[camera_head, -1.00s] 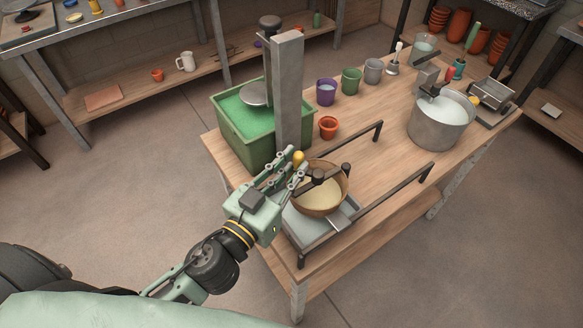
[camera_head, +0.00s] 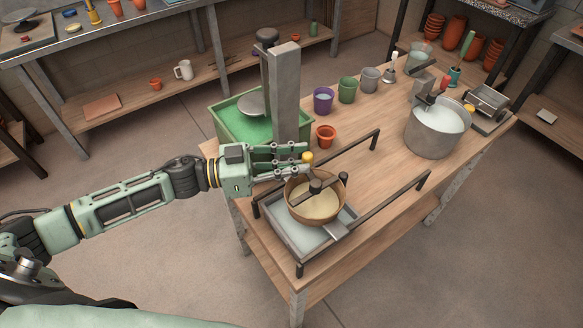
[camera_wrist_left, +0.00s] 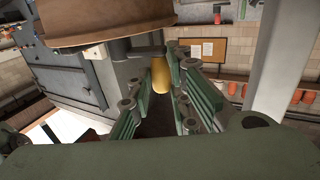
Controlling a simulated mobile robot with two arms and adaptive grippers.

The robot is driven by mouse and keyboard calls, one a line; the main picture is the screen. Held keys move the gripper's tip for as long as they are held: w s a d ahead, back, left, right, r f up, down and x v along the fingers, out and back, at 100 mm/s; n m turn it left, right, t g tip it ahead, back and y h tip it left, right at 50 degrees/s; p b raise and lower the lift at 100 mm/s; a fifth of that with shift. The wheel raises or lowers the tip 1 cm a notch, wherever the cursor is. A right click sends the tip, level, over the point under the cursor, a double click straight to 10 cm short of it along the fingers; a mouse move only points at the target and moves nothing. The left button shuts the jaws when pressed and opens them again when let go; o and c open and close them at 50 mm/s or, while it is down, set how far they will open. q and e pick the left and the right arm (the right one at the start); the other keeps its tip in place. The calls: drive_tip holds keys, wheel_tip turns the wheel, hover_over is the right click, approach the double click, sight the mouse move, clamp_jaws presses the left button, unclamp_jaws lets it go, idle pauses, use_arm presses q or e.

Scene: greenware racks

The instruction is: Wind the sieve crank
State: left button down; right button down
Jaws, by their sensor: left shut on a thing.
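The sieve (camera_head: 314,213) is a round brown-rimmed bowl with pale material inside, resting over a grey tray at the table's near end. A dark crank (camera_head: 316,187) spans its top and ends in a yellow knob (camera_head: 307,158) at the far side of the rim. My left gripper (camera_head: 303,160) comes in from the left and is shut on the yellow knob. In the left wrist view the yellow knob (camera_wrist_left: 160,76) sits between the fingers, and the sieve's brown underside or wall (camera_wrist_left: 90,22) fills the upper left. My right gripper is not in view.
A grey post (camera_head: 286,95) stands close behind my left gripper, next to a green tub (camera_head: 227,137). Dark rails (camera_head: 395,201) run along the table beside the sieve. A terracotta pot (camera_head: 326,136), several cups and a steel pot (camera_head: 436,130) stand farther back.

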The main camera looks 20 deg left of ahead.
use_arm(q)
drive_tip(key=m+g, duration=0.1)
drive_tip(key=m+g+h+b, duration=0.1)
drive_tip(key=w+g+b, duration=0.1)
drive_tip(key=g, duration=0.1)
drive_tip(key=shift+d+f+m+h, duration=0.2)
drive_tip(key=shift+d+m+h, duration=0.1)
drive_tip(key=shift+d+m, duration=0.1)
drive_tip(key=shift+w+d+m+g+b, duration=0.15)
drive_tip(key=shift+m+g+b, duration=0.35)
drive_tip(key=shift+g, duration=0.5)
drive_tip(key=shift+d, duration=0.1)
drive_tip(key=c, duration=1.9)
unclamp_jaws()
drive_tip(key=shift+o, duration=0.8)
drive_tip(key=shift+d+r, duration=0.1)
drive_tip(key=shift+d, duration=0.05)
